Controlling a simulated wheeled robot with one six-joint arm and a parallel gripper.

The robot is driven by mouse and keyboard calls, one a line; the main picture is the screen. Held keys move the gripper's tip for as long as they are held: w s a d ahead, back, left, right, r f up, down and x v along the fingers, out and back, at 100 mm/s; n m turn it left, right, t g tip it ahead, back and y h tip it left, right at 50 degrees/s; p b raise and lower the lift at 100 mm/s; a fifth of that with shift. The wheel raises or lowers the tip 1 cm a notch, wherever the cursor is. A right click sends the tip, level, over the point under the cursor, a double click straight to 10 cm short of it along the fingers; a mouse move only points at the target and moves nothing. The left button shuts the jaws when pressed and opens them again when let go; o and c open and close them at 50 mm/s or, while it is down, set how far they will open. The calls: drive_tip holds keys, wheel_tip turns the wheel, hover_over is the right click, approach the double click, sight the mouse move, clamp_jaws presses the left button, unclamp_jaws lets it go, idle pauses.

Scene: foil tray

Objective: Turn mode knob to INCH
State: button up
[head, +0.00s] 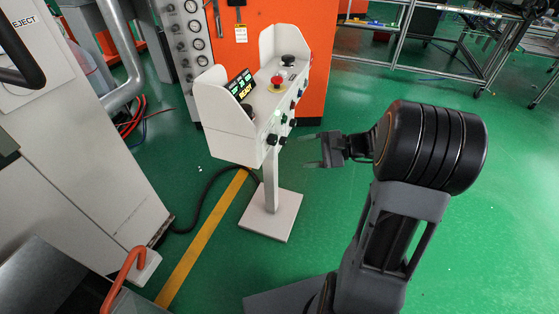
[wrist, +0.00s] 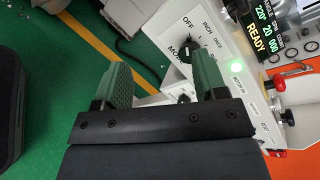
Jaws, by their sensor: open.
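The white control pedestal (head: 235,143) stands left of my gripper in the head view, with several dark knobs on the panel side facing me. In the wrist view, the panel (wrist: 212,56) carries the printed words OFF, INCH and MODE, and the dark mode knob (wrist: 187,52) sits beside them, partly behind the right finger. In the head view my gripper (head: 313,150) is to the right of the lower knobs, with a gap between.
A second black knob (wrist: 183,98) shows between the fingers. A red mushroom button (head: 277,81) sits on top of the pedestal.

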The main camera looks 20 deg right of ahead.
sight(276, 141)
drive_tip(key=w+d+f+m+t+y+b, duration=0.1)
drive_tip(key=w+d+f+m+t+b, duration=0.2)
drive_tip(key=d+f+t, duration=0.15)
drive_tip(key=x, duration=0.4)
drive_tip(key=b+x, duration=0.1)
drive_tip(key=x, duration=0.3)
drive_tip(key=r+x, duration=0.1)
drive_tip(key=x, duration=0.3)
drive_tip(key=shift+w+a, duration=0.1)
drive_tip(key=shift+w, duration=0.1)
drive_tip(key=c, duration=0.9)
